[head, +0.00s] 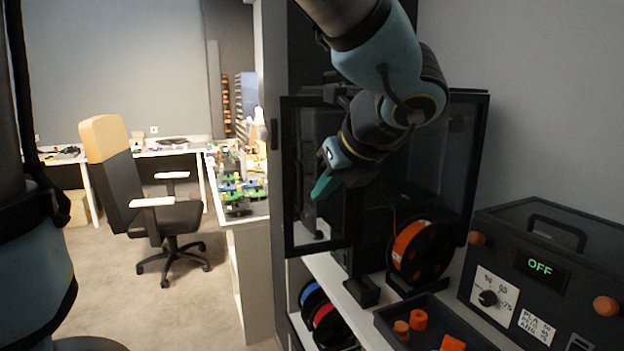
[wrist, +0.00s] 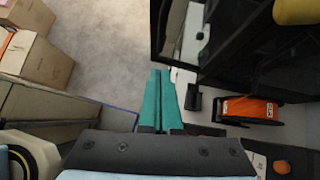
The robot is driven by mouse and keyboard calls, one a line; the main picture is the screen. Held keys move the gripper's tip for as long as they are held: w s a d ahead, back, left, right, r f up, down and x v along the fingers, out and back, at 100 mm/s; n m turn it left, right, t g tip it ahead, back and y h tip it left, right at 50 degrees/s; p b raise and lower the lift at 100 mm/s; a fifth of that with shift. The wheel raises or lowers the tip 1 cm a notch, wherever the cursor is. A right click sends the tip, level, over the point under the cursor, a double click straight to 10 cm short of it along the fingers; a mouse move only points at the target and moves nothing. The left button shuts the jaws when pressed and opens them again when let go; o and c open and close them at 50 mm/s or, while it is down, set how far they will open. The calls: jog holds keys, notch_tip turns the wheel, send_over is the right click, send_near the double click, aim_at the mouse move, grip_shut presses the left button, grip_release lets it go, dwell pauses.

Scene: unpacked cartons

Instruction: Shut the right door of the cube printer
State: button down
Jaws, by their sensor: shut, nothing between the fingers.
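The cube printer (head: 372,228) is a black, glass-fronted enclosure on a white shelf, partly hidden behind my arm. A black-framed glass door panel (head: 288,180) stands at its left side, swung out from the body. Another dark framed panel (head: 478,150) stands at the right; I cannot tell for certain whether it is the right door or a side wall. My gripper (head: 318,192) has teal fingers, shut and empty, in front of the left panel in the head view. In the wrist view the fingertips (wrist: 165,72) lie just below a black frame with glass (wrist: 190,40); contact is unclear.
An orange filament spool (head: 412,250) stands on the shelf before the printer. A dark tray (head: 385,316) with orange parts and a dryer box reading OFF (head: 541,268) are at the right. Several spools sit below. An office chair (head: 165,215) and open floor are left.

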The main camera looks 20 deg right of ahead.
aim_at(310, 183)
jog(key=shift+w+a+f+p, duration=0.15)
jog(key=shift+w+p, duration=0.1)
jog(key=shift+w, duration=0.45)
jog(key=shift+w+a+r+p, duration=0.1)
jog(key=shift+w+a+p, duration=0.1)
jog(key=shift+w, duration=0.55)
jog(key=shift+w+a+f+p, duration=0.1)
jog(key=shift+w+p, duration=0.15)
jog(key=shift+w, duration=0.45)
